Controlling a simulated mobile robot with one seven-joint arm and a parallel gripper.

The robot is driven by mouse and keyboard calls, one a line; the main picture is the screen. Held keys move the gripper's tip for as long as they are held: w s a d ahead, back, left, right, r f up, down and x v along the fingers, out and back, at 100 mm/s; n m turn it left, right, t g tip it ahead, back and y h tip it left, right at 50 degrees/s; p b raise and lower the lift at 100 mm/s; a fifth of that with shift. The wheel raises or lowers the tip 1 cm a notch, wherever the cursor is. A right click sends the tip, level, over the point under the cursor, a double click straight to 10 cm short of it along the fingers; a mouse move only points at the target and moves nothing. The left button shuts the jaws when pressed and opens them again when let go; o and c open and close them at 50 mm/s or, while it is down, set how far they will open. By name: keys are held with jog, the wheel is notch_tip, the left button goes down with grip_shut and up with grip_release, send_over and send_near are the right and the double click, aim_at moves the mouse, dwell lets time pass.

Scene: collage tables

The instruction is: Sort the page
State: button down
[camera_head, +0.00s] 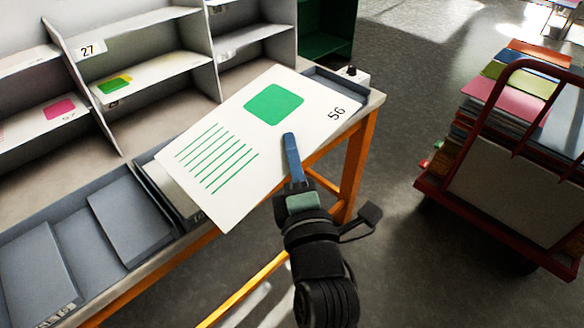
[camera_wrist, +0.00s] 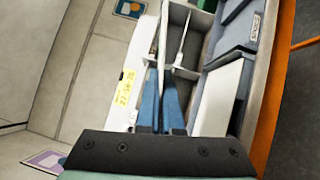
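The white page (camera_head: 225,180) has a green rounded square, several green lines and the number 56. It is tilted above the sorting table in the head view. My gripper (camera_head: 291,160) is at the page's right edge. In the wrist view, my blue fingers (camera_wrist: 160,108) close on both sides of the page (camera_wrist: 161,55), which shows as a thin edge. The shelf unit (camera_head: 141,74) stands behind. One compartment labelled 27 holds a page with a green and yellow picture (camera_head: 114,84). A lower-left compartment holds a page with a pink picture (camera_head: 59,108).
Grey trays (camera_head: 128,215) line the table's front, partly hidden by the page. A small dark-topped box (camera_head: 351,75) sits at the table's right corner. The orange table leg (camera_head: 356,165) is close to my arm. A red cart (camera_head: 480,215) with stacked coloured sheets stands right, across open floor.

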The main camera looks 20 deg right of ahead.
jog(key=shift+f+n+t+y+b, duration=0.25)
jog(key=shift+n+t+b, duration=0.6)
jog(key=shift+b, duration=2.35)
jog(key=shift+n+t+y+b, duration=0.4)
jog(key=shift+n+b, duration=0.9)
jog(key=shift+b, duration=1.95)
jog(key=shift+f+n+t+y+b, duration=0.2)
jog(key=shift+n+t+b, duration=0.65)
jog(key=shift+b, duration=2.35)
jog(key=shift+r+n+y+b, duration=0.25)
jog(key=shift+n+b, duration=0.35)
jog(key=shift+b, duration=0.35)
jog(key=shift+r, duration=0.2)
